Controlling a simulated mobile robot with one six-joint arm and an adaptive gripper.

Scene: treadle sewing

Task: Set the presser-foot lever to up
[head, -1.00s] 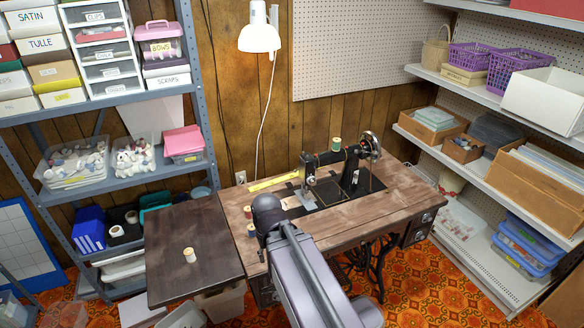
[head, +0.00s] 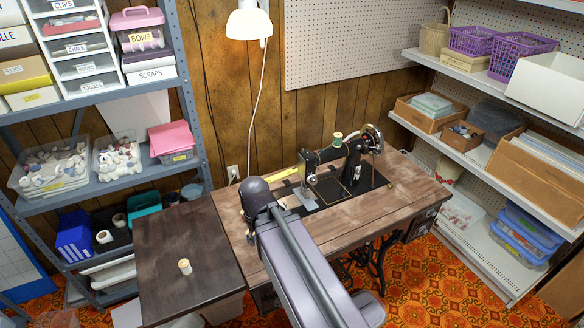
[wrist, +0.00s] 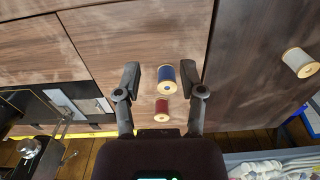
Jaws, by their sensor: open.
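The black sewing machine (head: 352,165) stands on the wooden treadle table (head: 403,188), right of my arm in the head view. Its needle end (head: 310,180) faces left, above a bright metal plate (head: 305,200). The presser-foot lever is too small to make out. In the wrist view, part of the machine's metal end (wrist: 30,148) and the plate (wrist: 62,103) show at the left edge. My gripper (wrist: 162,72) is open and points down at the tabletop, to the side of the machine. A blue spool (wrist: 166,84) and a red spool (wrist: 161,110) appear between its fingers.
A yellow strip (head: 283,175) lies along the table's back. A lamp (head: 249,22) hangs above. Shelves flank the table on both sides.

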